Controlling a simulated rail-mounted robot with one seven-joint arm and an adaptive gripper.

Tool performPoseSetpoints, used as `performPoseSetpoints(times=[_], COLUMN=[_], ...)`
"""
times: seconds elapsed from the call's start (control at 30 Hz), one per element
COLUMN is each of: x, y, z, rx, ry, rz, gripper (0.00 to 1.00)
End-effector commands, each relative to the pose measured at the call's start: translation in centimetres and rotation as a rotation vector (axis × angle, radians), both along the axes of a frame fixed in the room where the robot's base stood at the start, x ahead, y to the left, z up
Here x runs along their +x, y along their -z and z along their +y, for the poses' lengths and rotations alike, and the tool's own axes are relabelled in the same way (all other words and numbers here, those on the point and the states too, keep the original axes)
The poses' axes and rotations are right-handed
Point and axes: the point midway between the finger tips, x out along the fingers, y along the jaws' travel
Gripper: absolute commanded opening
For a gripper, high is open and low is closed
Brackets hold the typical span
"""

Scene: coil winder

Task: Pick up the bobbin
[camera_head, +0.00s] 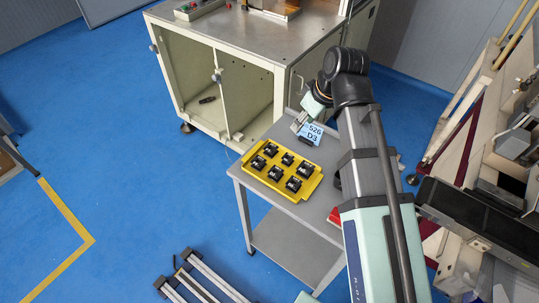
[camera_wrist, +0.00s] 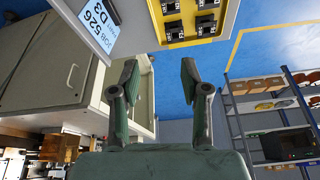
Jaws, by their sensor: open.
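Several small black bobbins (camera_head: 275,173) sit in two rows in a yellow tray (camera_head: 313,182) on a grey side table. My gripper (camera_head: 299,122) is over the far end of the table, behind the tray and beside the sign. No bobbin is held.
A blue-and-white sign (camera_head: 312,134) marked 526 D3 stands behind the tray. A cream cabinet (camera_head: 245,95) with open compartments stands behind the table. A red item (camera_head: 334,216) lies right of the tray, partly hidden by my arm. Shelving (camera_wrist: 270,110) shows at right in the wrist view.

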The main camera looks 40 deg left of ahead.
Motion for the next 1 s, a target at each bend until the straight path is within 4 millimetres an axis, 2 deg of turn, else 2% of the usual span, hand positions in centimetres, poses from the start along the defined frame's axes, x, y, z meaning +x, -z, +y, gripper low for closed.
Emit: performPoseSetpoints(times=[0.1,0.27,1.0], x=[-1.2,-1.7,-1.5], y=[0.1,0.6,10.4], z=[1.6,2.4,6.4], rx=[0.025,0.034,0.032], ry=[-0.123,-0.172,-0.167], rz=[-0.02,-0.029,-0.028], gripper=[0.46,0.46,0.46])
